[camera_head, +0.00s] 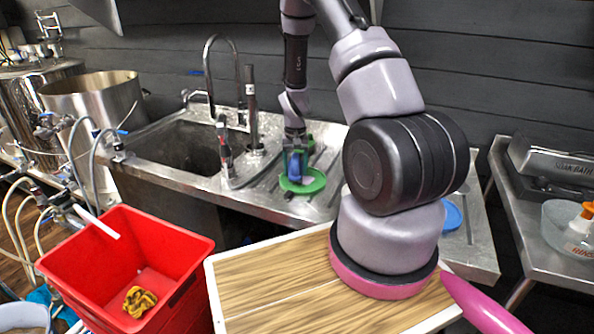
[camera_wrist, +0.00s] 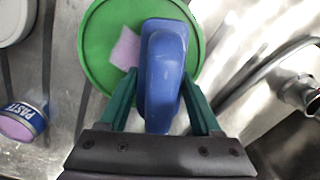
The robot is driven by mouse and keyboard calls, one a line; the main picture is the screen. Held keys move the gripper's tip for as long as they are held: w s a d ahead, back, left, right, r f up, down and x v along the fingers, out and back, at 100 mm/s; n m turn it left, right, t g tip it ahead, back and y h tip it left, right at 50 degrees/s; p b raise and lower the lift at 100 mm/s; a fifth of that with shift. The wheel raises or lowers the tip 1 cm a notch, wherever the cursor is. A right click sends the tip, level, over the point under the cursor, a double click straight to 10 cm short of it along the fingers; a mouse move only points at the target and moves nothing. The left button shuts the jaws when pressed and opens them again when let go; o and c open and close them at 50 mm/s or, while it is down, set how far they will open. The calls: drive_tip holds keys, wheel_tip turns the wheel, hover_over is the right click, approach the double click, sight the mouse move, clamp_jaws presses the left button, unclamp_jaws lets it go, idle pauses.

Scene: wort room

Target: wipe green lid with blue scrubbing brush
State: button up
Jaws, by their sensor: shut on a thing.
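The green lid (camera_wrist: 103,50) lies flat on the metal sink counter; it also shows in the head view (camera_head: 315,184). The blue scrubbing brush (camera_wrist: 164,75) is between the green fingers of my gripper (camera_wrist: 163,110), which are shut on it. The brush is over the lid and covers part of its middle and near edge. I cannot tell if its underside touches the lid. A pinkish patch (camera_wrist: 126,48) shows on the lid left of the brush. In the head view my gripper (camera_head: 296,170) points down at the lid.
A sink basin (camera_head: 185,145) with a tall faucet (camera_head: 208,75) lies left of the lid. A paste container (camera_wrist: 22,121) stands on the counter. A blue disc (camera_head: 452,216) lies at the counter's right. A red bin (camera_head: 95,262) holding a yellow cloth (camera_head: 139,301) stands front left.

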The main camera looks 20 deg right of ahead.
sight(293, 156)
drive_tip(key=shift+w+a, duration=0.25)
drive_tip(key=shift+w, duration=0.05)
drive_tip(key=shift+w+a+r, duration=0.15)
drive_tip(key=shift+w, duration=0.05)
wheel_tip(293, 156, up, 3)
drive_tip(key=shift+s+f, duration=0.1)
drive_tip(key=shift+s, duration=0.05)
drive_tip(key=shift+r, duration=2.55)
